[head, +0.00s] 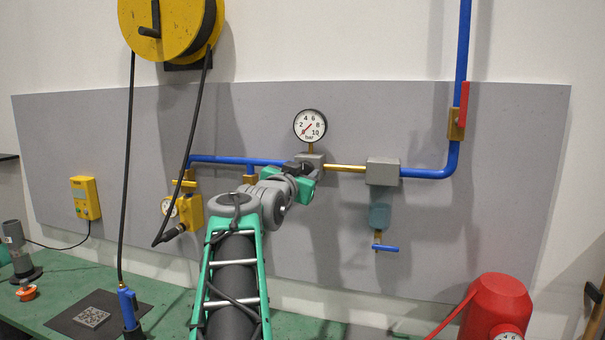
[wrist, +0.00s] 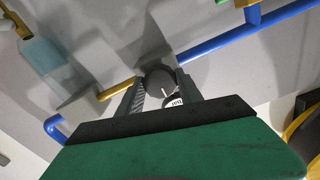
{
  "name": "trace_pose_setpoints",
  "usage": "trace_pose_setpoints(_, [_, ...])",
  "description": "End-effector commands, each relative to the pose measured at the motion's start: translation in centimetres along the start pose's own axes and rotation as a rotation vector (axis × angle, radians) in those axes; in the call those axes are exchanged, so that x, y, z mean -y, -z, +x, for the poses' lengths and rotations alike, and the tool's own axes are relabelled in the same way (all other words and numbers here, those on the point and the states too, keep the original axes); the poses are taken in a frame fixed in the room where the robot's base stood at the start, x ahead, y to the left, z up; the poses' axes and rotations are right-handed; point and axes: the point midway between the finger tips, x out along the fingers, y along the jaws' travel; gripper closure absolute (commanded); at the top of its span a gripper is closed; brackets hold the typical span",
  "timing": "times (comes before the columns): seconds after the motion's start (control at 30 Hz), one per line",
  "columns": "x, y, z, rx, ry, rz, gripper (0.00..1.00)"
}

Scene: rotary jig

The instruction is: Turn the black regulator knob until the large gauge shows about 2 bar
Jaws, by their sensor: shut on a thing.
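The large gauge (head: 309,126) has a white dial and a red needle pointing to the lower left, near the zero end of its scale. It stands on the grey regulator block (head: 316,160). My gripper (wrist: 161,92) is shut on the black regulator knob (wrist: 160,79), with one finger on either side. A short light mark shows on the knob's face. A piece of the gauge's dial (wrist: 175,101) shows beside the knob in the wrist view. In the head view my gripper (head: 300,168) is in front of the block and mostly hides the knob.
Blue pipe (head: 425,173) runs along the grey panel, with a red-handled valve (head: 460,115) at right. A translucent blue bowl (head: 380,216) hangs right of my gripper. A yellow valve with a small gauge (head: 170,207) is at left. Black hoses hang from a yellow reel (head: 175,30).

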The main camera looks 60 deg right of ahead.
Motion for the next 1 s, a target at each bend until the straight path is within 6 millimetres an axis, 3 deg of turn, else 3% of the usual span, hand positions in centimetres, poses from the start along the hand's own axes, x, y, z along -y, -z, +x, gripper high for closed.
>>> trace_pose_setpoints(0.43, [0.01,-0.01,-0.02,0.0,0.0,0.0,0.98])
trace_pose_setpoints(0.73, [-0.02,-0.22,-0.02,0.0,0.001,0.029,0.98])
trace_pose_setpoints(1.0, [-0.09,-0.59,-0.01,-0.001,0.001,0.169,0.98])
